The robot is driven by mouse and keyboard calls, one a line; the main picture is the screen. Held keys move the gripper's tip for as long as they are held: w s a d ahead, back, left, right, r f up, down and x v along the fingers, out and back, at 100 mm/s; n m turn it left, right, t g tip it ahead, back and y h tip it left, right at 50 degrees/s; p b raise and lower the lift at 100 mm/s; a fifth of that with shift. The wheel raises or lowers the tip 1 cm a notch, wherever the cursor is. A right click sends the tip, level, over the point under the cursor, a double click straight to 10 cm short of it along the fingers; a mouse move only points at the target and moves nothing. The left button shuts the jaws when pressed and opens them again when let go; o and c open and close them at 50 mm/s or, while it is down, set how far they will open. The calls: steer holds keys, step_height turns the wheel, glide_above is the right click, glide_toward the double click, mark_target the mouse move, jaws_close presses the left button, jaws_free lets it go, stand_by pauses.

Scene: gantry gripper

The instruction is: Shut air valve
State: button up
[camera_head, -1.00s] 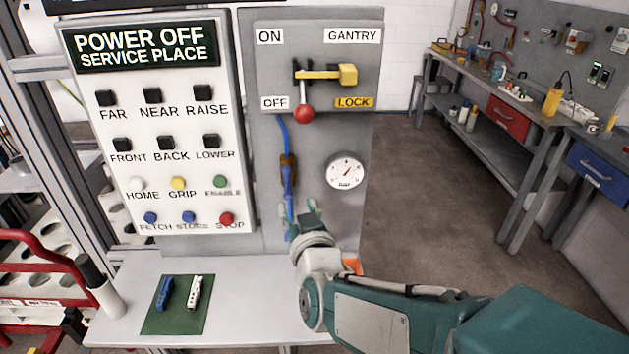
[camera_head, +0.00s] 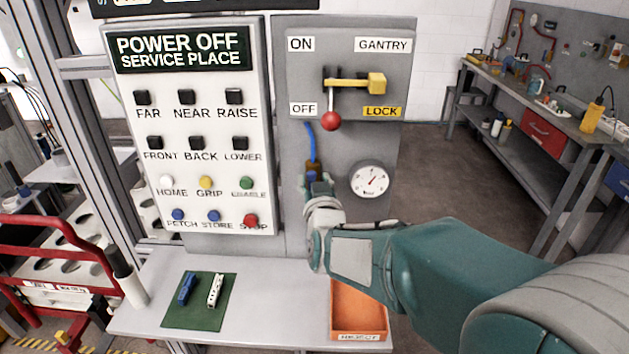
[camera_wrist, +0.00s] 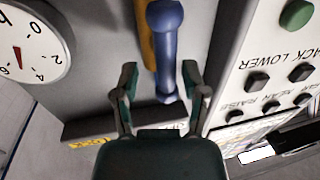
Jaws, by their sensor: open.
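My gripper (camera_wrist: 160,82) is open, with one finger on each side of the handle and gaps showing on both sides.
The gauge (camera_head: 370,181) is close to the right of my gripper; the button panel (camera_head: 150,125) stands to the left. Above is the switch lever with a red knob (camera_head: 331,121) and yellow lock (camera_head: 358,83). Below, an orange reject tray (camera_head: 359,337) sits on the shelf.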

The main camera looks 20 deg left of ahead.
steer(key=shift+a, duration=0.4)
steer(key=shift+a+f, duration=0.1)
steer(key=shift+a, duration=0.05)
steer(key=c, duration=0.3)
jaws_close()
steer(key=shift+d, duration=0.3)
